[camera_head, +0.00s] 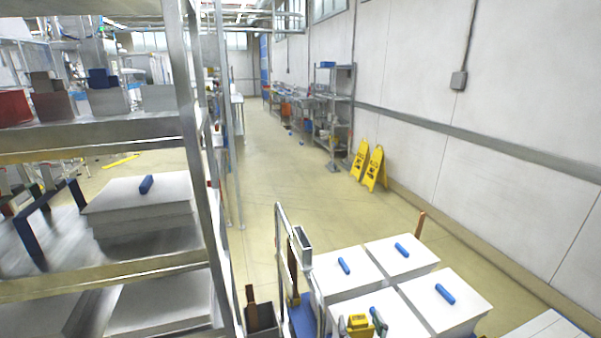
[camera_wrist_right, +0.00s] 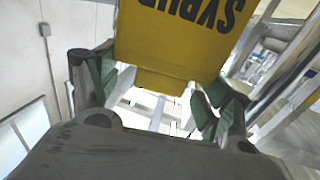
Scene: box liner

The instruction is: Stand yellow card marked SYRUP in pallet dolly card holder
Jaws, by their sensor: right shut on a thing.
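The yellow card (camera_wrist_right: 180,45) marked SYRUP fills the upper middle of the right wrist view, its lettering upside down. My right gripper (camera_wrist_right: 160,92) is shut on it, with green fingers at either side. In the head view the card (camera_head: 358,322) is small at the bottom edge, with my right gripper (camera_head: 362,325) around it, in front of white boxes. The pallet dolly (camera_head: 302,319) shows as a blue deck and grey upright frame left of the card. A small grey holder-like part (camera_head: 302,238) sits on that frame, apart from the card. My left gripper is not in view.
Several white boxes (camera_head: 402,248) with blue grips stand right of the dolly frame. A metal shelf rack (camera_head: 195,160) fills the left side. Yellow floor signs (camera_head: 373,168) stand by the right wall. The aisle floor (camera_head: 285,180) beyond is mostly clear.

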